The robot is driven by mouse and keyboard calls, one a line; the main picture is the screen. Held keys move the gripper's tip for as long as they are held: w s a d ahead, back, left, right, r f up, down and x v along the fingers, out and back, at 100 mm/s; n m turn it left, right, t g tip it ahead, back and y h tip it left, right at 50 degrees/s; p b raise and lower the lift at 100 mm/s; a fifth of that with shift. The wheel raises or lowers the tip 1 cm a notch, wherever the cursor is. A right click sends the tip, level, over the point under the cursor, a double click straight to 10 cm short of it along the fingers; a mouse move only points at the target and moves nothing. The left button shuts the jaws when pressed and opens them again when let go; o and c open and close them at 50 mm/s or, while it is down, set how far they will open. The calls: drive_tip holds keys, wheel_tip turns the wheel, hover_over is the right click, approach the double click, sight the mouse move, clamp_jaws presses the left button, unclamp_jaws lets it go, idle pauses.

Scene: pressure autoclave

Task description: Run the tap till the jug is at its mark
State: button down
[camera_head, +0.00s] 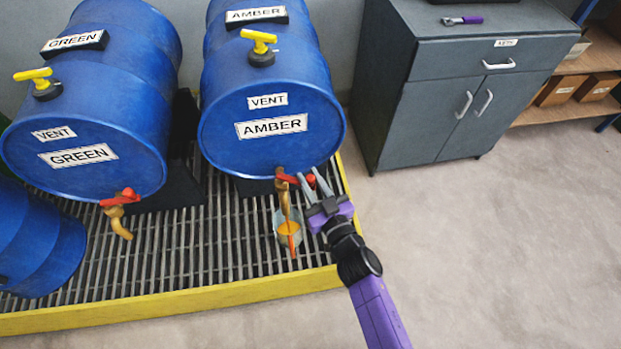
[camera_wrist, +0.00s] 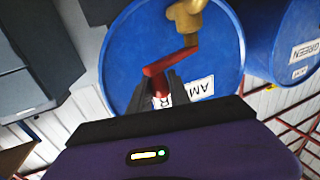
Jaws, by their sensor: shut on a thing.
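The AMBER drum (camera_head: 265,128) lies on its side with a brass tap (camera_head: 284,195) low on its front. My gripper (camera_head: 315,184) is shut on the tap's red lever (camera_head: 288,178). In the wrist view, the lever (camera_wrist: 172,66) runs from the brass body to between my fingers (camera_wrist: 163,90). A clear jug (camera_head: 278,241) stands on the grating below the spout. Amber liquid shows in it, and an orange streak runs down below the spout. The jug's mark and exact level are too small to tell. The jug does not show in the wrist view.
The GREEN drum (camera_head: 88,150) with its own red-handled tap (camera_head: 122,200) lies to the left. Both drums have yellow vent valves on top. The grating has a raised yellow edge (camera_head: 200,300). A grey cabinet (camera_head: 430,110) stands at the right. The floor in front is clear.

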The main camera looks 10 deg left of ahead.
drive_tip(key=shift+w+d+r+n+g+y+p, duration=0.15)
drive_tip(key=shift+w+r+n+g+y+p, duration=0.35)
drive_tip(key=shift+p, duration=0.7)
drive_tip(key=shift+w+f+n+g+y+b, duration=0.2)
drive_tip(key=shift+w+n+g+y, duration=0.35)
drive_tip(key=shift+n+g+y, duration=0.35)
drive_tip(key=shift+w+f+n+g+y+b, duration=0.25)
drive_tip(key=shift+w+n+g+y, duration=0.45)
drive_tip(key=shift+g+y, duration=0.25)
drive_tip(key=shift+w+f+n+g+y+b, duration=0.2)
drive_tip(key=shift+w+n+g+y, duration=0.25)
drive_tip(key=shift+n+g+y, duration=0.5)
drive_tip(key=shift+a+r, duration=0.15)
drive_tip(key=shift+a, duration=0.05)
drive_tip(key=c, duration=1.2)
unclamp_jaws()
